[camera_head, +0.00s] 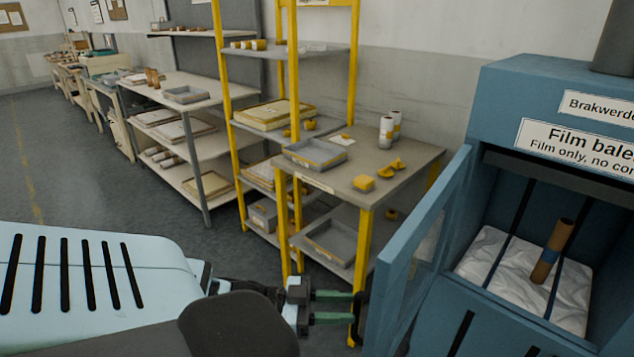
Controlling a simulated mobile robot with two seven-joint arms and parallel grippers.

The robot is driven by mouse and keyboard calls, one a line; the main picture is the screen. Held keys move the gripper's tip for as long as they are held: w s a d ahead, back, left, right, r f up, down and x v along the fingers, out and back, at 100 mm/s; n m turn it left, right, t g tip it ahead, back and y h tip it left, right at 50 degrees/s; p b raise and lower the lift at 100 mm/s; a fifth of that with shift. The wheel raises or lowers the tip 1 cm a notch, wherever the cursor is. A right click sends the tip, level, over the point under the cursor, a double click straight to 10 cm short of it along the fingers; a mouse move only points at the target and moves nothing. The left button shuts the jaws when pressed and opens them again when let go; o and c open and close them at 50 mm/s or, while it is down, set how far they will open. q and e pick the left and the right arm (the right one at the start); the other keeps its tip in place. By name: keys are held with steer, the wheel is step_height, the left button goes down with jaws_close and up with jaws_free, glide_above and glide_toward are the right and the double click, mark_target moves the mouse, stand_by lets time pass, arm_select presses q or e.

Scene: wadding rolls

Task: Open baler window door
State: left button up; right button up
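The blue film baler (560,98) stands at the right, labelled "Film bale...". Its window door (425,238), a blue frame with a clear pane, stands swung out to the left of the opening. The chamber is exposed and shows white film (500,262) and a brown tube with a blue band (553,250). My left gripper (335,307) is left of the door, its green fingers apart with a gap between them. A dark upright bar (357,318), perhaps the door's handle, is at the fingertips; I cannot tell whether they touch. My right gripper is not in view.
A grey table (415,158) with yellow legs stands behind the door, bearing a grey tray (315,154), white rolls and yellow items. A yellow-post shelf (290,50) and workbenches (190,82) line the wall. The floor at left is clear.

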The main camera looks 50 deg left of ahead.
arm_select(q)
steer(key=p+v, duration=0.1)
steer(key=v, duration=0.3)
steer(key=shift+s, duration=0.15)
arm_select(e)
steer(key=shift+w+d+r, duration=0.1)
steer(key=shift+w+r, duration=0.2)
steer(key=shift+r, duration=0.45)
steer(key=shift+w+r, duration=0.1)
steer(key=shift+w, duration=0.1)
